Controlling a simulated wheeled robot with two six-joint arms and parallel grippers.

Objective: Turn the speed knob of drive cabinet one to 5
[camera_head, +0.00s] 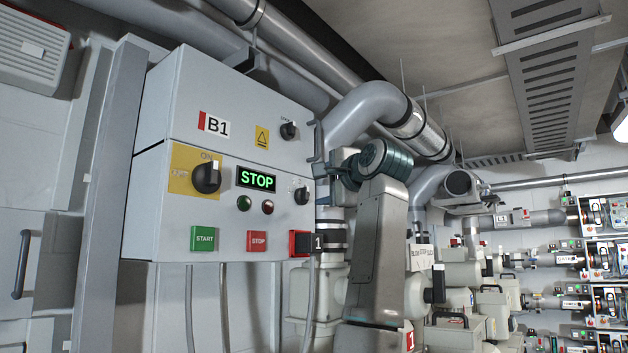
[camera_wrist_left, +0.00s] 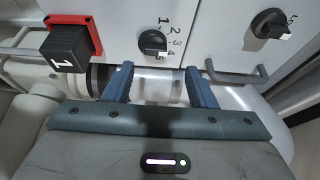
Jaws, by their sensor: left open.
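The grey drive cabinet (camera_head: 225,105) is labelled B1. Its speed knob (camera_head: 302,195) is small, black with a white pointer, and sits on the lower right of the front. In the left wrist view, the knob (camera_wrist_left: 152,43) has numbers 1 to 5 beside it. Its pointer angles to the lower right, toward the higher numbers; the exact reading is unclear. My left gripper (camera_head: 327,170) is beside the cabinet's right edge. In the left wrist view, my left gripper (camera_wrist_left: 158,82) is open and empty, its fingers below the knob and apart from it. My right gripper is out of view.
A second knob (camera_head: 289,130) is above, and a larger ON knob (camera_head: 206,178) is to the left. A black block marked 1 (camera_head: 305,243) on a red plate lies below the speed knob. A handle (camera_wrist_left: 237,75) edges the cabinet. Pipes (camera_head: 366,112) run behind.

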